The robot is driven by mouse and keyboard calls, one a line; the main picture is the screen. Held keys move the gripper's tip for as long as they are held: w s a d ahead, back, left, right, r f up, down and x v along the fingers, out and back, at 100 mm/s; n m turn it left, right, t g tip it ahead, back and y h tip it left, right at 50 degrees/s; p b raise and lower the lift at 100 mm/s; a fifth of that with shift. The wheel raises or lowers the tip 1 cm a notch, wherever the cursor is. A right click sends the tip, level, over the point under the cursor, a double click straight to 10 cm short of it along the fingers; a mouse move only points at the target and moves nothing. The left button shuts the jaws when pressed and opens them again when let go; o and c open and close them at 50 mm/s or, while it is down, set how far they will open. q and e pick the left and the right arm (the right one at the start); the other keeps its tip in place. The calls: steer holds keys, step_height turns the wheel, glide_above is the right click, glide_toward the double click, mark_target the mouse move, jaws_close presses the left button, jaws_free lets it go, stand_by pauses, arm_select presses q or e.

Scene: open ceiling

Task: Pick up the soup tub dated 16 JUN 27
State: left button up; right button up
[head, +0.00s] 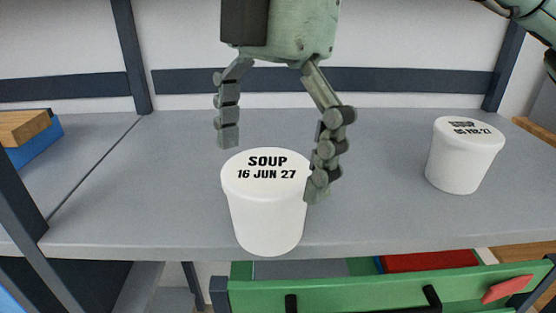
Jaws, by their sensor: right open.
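A white soup tub (265,215) stands upright near the front edge of the grey shelf. Its lid reads SOUP, 16 JUN 27. My right gripper (272,166) points down over this tub, open and empty. Its left finger is behind or above the lid's left back rim. Its right finger overlaps the lid's right edge in the picture; I cannot tell whether it touches. A second white soup tub (465,158) stands farther right. Its lid date is small and hard to read, but looks different. My left gripper is not in view.
The grey shelf (120,195) is clear left of the dated tub and between the tubs. Dark posts and a back rail (420,81) frame it. A green drawer (385,290) stands open below the front edge. Blue and wooden items (28,130) sit at far left.

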step_height(320, 180, down, 6)
steer(key=shift+w+a+f, duration=0.1)
steer(key=shift+a+f, duration=0.05)
steer(key=shift+c, duration=0.2)
steer(key=c, duration=1.5)
steer(key=shift+c, duration=0.3)
